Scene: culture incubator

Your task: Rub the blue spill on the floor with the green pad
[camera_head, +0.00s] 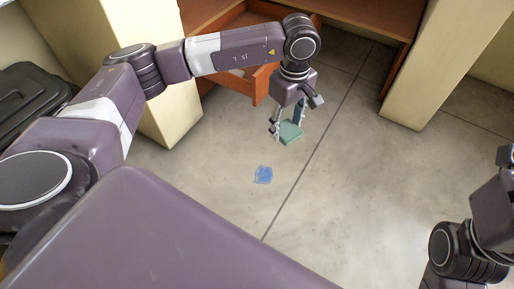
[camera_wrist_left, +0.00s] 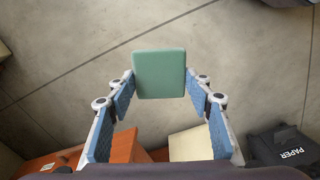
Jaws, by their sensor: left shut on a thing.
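The green pad (camera_head: 291,133) is a flat square held between the fingertips of my left gripper (camera_head: 288,128). In the left wrist view the pad (camera_wrist_left: 160,75) sits between the two blue-lined fingers (camera_wrist_left: 160,88), which are shut on its sides. The blue spill (camera_head: 263,175) is a small patch on the grey floor, nearer to me than the pad and slightly to its left. The pad appears above the floor, apart from the spill. The spill does not show in the left wrist view. Part of my right gripper (camera_head: 507,156) shows at the right edge, cut off by the frame.
A wooden cabinet with an open drawer (camera_head: 262,85) stands behind my left arm. Pale cabinet sides (camera_head: 425,70) flank it. A dark box marked PAPER (camera_wrist_left: 283,148) shows in the left wrist view. The floor (camera_head: 345,190) around the spill is clear.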

